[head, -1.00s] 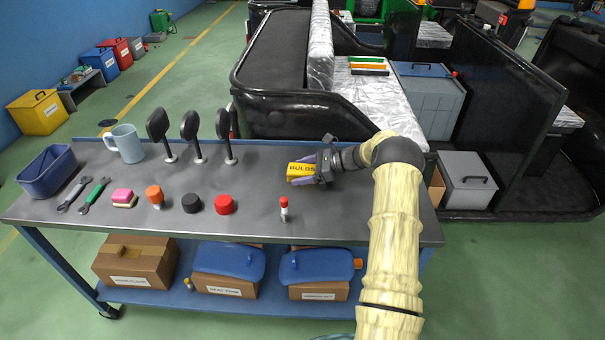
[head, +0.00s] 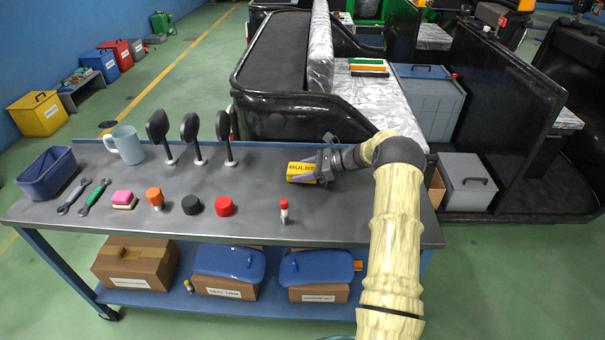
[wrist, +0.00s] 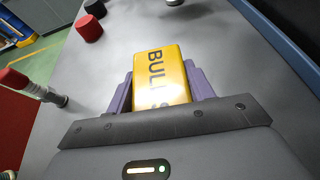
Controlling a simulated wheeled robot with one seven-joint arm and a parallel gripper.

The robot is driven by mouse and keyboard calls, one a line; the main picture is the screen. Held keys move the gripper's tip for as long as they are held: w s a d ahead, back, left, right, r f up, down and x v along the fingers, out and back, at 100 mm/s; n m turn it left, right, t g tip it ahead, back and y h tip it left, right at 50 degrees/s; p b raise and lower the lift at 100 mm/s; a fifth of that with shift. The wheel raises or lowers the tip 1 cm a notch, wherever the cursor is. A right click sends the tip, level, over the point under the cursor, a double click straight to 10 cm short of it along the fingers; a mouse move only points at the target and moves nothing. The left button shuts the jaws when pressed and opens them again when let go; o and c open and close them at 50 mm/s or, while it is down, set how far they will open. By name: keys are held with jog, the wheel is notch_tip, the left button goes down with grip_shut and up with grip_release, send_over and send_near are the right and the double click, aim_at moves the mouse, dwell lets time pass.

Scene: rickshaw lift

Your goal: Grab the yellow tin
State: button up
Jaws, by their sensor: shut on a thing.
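The yellow tin (head: 301,172) has dark "BULBS" lettering and is at the right part of the grey workbench (head: 255,190). My gripper (head: 322,167) reaches it from the right and is shut on it. In the wrist view the yellow tin (wrist: 161,77) sits between the two purple fingers of my gripper (wrist: 160,90), its lettered face toward the camera. I cannot tell whether the tin is touching the bench or slightly above it.
A red round tin (head: 224,205), a black one (head: 191,204) and several mirrors (head: 228,135) are to the left. A black rickshaw body (head: 290,115) stands behind the bench.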

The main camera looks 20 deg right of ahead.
aim_at(303, 168)
notch_tip(303, 168, up, 9)
jog(key=shift+r, duration=0.1)
dwell(0.7)
